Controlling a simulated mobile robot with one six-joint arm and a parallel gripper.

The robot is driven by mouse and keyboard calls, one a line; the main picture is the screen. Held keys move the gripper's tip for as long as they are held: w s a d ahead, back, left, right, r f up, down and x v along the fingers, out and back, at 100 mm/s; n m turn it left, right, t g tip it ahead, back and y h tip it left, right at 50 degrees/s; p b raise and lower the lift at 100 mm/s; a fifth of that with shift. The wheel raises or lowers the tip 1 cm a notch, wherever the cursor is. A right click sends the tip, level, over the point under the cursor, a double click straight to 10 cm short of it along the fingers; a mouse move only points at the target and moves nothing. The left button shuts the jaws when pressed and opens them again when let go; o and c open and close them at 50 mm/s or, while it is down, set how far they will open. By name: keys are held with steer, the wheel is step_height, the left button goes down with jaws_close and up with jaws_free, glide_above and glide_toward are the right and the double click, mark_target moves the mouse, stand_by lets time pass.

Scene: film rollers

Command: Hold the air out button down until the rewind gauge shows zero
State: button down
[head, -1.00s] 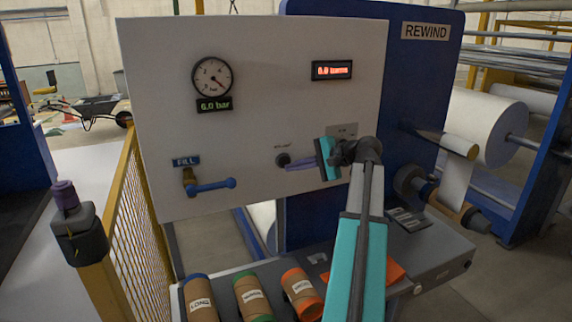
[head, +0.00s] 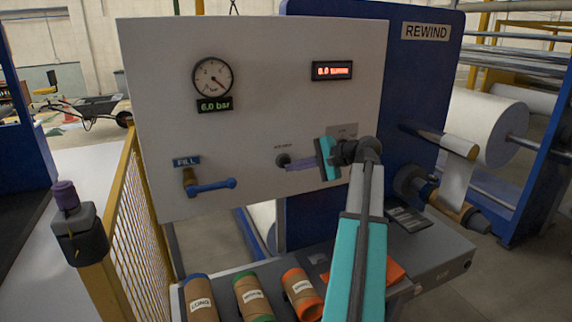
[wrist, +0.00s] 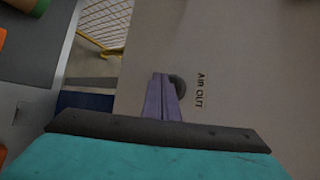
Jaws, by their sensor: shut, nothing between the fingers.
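The air out button (head: 282,160) is a dark round knob on the white panel (head: 250,60). In the wrist view the button (wrist: 178,86) shows beside its "AIR OUT" label, partly hidden by my fingers. My gripper (head: 291,166) is shut and empty, its purple fingertips at the button; I cannot tell whether the button is pressed in. In the wrist view my gripper (wrist: 158,80) points at the panel. The round gauge (head: 212,77) has a digital readout (head: 214,105) of 6.0 bar. A red display (head: 332,71) reads about 0.0 turns.
A blue fill lever (head: 212,187) under a FILL sign (head: 186,161) sits left of the button. Several labelled cardboard cores (head: 253,295) lie on the grey bench below. A yellow mesh fence (head: 140,220) stands at left, the blue rewind frame (head: 400,100) at right.

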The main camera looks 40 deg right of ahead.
steer(key=shift+w+d, duration=0.35)
steer(key=shift+w, duration=0.45)
stand_by(2.6)
steer(key=shift+s+a+p, duration=0.1)
steer(key=shift+s+p, duration=0.05)
steer(key=shift+p, duration=0.15)
stand_by(1.4)
steer(key=shift+s+a, duration=0.3)
steer(key=shift+s, duration=0.4)
steer(key=s, duration=0.1)
steer(key=s+a+p, duration=0.1)
steer(key=s, duration=0.1)
steer(key=s+a, duration=0.1)
steer(key=shift+s+p, duration=0.35)
stand_by(0.4)
steer(key=shift+f, duration=0.1)
stand_by(0.4)
